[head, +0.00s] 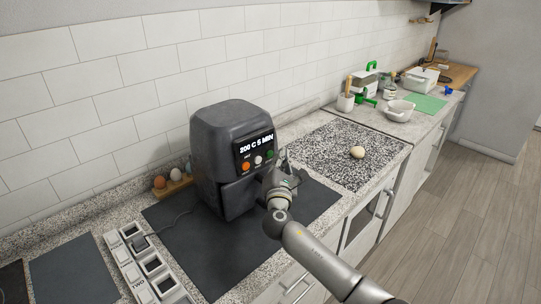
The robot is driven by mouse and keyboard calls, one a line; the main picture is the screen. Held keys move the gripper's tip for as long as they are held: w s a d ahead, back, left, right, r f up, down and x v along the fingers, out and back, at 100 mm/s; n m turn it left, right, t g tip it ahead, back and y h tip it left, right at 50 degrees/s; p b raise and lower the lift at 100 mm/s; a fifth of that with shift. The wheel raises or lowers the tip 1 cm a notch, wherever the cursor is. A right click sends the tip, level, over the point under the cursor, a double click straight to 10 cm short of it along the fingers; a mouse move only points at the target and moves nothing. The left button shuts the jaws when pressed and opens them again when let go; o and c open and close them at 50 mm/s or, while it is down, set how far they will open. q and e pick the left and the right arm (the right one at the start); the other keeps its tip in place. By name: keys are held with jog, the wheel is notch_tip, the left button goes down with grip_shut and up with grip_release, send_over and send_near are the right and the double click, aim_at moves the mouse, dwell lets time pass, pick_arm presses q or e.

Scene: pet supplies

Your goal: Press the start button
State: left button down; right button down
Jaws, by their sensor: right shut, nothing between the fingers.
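A dark grey appliance (216,150) like an air fryer stands on a dark mat (180,228) on the counter. Its black panel reads "200 C 5 MIN". Below the text sit an orange button (246,167), a white button (258,160) and a green button (269,154). The small labels are too small to read, so I cannot tell which is start. My right gripper (284,165) is shut and empty, just in front of the panel's lower right, close to the green button. I cannot tell whether it touches. My left gripper is out of view.
A power strip (128,262) with a cable lies front left. Eggs in a wooden holder (172,187) stand behind, left of the appliance. A speckled board (340,150) with a pale round object (357,153) is to the right. A white bowl (399,111) and containers stand farther back.

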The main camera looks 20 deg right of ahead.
jog(key=shift+w, duration=0.1)
jog(key=shift+w+a, duration=0.15)
jog(key=shift+w, duration=0.15)
jog(key=shift+w+a+b, duration=0.1)
jog(key=shift+w+b, duration=0.3)
jog(key=shift+b, duration=0.1)
dwell(0.5)
jog(key=shift+s, duration=0.15)
jog(key=shift+s+d+p, duration=0.25)
jog(key=shift+s+p, duration=0.2)
jog(key=shift+s, duration=0.25)
jog(key=s+p, duration=0.1)
jog(key=s, duration=0.1)
jog(key=s+d+p, duration=0.1)
jog(key=s, duration=0.1)
jog(key=shift+s+d, duration=0.2)
jog(key=shift+s, duration=0.15)
